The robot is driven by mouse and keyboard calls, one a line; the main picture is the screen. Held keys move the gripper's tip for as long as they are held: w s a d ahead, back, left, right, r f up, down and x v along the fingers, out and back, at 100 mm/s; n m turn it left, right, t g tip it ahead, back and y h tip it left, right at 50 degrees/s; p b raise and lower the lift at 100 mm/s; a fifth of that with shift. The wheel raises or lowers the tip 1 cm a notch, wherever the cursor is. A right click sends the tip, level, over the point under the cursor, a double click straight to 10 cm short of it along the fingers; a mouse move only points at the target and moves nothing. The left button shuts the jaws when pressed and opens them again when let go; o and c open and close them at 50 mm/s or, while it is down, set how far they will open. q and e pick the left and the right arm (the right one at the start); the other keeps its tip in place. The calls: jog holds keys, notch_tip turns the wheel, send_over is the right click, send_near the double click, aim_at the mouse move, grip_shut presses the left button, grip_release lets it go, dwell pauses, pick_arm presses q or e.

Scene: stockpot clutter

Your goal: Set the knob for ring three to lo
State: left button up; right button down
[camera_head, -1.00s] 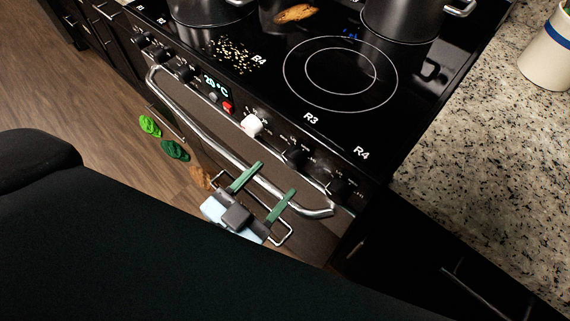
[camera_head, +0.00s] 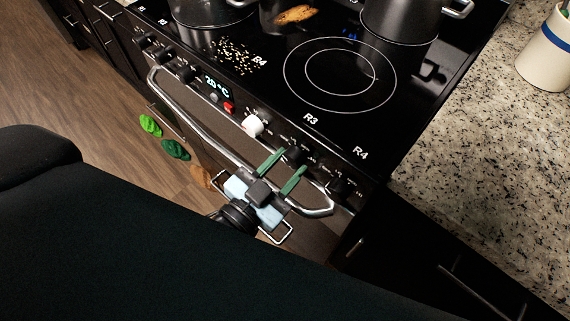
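The stove's front panel has a row of black knobs. The knob (camera_head: 293,153) nearest the R3 print (camera_head: 311,118) is black, and its setting is too small and dark to read. My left gripper (camera_head: 291,162) has two green fingers, spread apart with a gap between them. It is in front of the panel, above the oven handle, with its fingertips close to this knob. I cannot tell whether they touch it. Another black knob (camera_head: 337,186) sits to the right, near the R4 print (camera_head: 361,152). My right gripper is not in view.
The curved oven handle (camera_head: 200,125) runs below the panel, close to my gripper. A white knob (camera_head: 252,125) and display (camera_head: 216,86) are to the left. A dark pot (camera_head: 400,20) stands at the back. A crock (camera_head: 548,52) stands on the granite counter (camera_head: 480,150).

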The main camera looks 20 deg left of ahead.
pick_arm(q)
jog(key=c, duration=0.4)
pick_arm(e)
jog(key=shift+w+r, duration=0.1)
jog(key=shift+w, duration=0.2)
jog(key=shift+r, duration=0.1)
pick_arm(q)
jog(key=shift+m, duration=0.4)
jog(key=m+p, duration=0.2)
jog(key=m, duration=0.1)
jog(key=m+p, duration=0.1)
jog(key=m, duration=0.3)
jog(key=shift+a, duration=0.15)
jog(key=shift+m, duration=0.5)
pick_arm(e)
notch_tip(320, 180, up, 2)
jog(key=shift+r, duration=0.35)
